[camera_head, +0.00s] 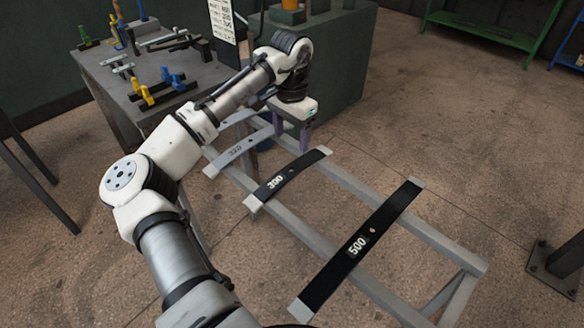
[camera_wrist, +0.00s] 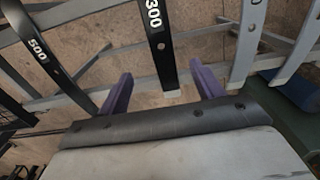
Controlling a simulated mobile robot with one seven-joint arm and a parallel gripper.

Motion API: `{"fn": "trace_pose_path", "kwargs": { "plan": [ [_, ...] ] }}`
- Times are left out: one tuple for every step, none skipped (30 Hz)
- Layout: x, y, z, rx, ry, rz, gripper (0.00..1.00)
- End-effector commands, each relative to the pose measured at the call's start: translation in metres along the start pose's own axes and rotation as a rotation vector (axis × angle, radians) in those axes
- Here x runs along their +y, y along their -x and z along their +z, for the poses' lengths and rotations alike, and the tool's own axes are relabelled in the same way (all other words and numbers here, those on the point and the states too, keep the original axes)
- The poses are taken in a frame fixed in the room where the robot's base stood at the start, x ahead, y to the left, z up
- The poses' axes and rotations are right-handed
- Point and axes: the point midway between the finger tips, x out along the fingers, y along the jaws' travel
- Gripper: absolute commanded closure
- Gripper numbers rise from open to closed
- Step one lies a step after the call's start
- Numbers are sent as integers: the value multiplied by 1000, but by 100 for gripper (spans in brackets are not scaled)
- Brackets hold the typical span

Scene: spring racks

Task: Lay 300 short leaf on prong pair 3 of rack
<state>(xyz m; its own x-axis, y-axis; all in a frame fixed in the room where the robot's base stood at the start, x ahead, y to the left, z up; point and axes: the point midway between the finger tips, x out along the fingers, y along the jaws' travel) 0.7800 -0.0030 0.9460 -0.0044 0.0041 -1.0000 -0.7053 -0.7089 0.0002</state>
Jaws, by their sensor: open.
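The 300 leaf (camera_head: 292,174), a short black strip with pale ends and a white 300 label, lies across the two grey rails of the rack (camera_head: 440,243). It also shows at the middle of the wrist view (camera_wrist: 157,40). My gripper (camera_head: 293,142) is open and empty near the leaf's far end. In the wrist view its purple fingers (camera_wrist: 163,88) stand either side of the leaf's pale end in the picture, with no visible contact. I cannot make out numbered prong pairs. My gripper and arm hide part of the rack's far left.
A longer black 500 leaf (camera_head: 336,272) lies across the rails to the right. A grey 320 leaf (camera_head: 237,151) lies to the left. A workbench (camera_head: 118,92) with tools stands at back left, beside a dark green cabinet (camera_head: 345,80).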

Motion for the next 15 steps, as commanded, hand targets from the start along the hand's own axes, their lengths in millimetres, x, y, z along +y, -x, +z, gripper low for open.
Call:
{"fn": "trace_pose_path", "kwargs": {
  "plan": [
    [1, -10, 1, -2, -1, 2, 34],
    [1, -16, 0, -1, -1, 3, 34],
    [0, -24, 0, -1, -1, 3, 34],
    [0, -30, 0, 0, 0, 2, 34],
    [0, -36, 0, 0, 0, 1, 34],
    [0, -43, 0, 1, -1, 1, 34],
    [0, -48, 0, 1, -1, 1, 34],
    [0, -52, 0, 2, -1, 1, 34],
    [0, -58, -1, 2, -2, 1, 34],
    [1, -61, -1, 3, -2, 1, 34],
    [1, -63, -1, 4, -2, 1, 34],
    [1, -66, -1, 4, -2, 1, 34],
    [1, -68, -1, 4, -2, 1, 34],
    [1, -69, -1, 4, -2, 0, 34],
    [0, -71, -1, 4, -2, 0, 34]
  ]
}}
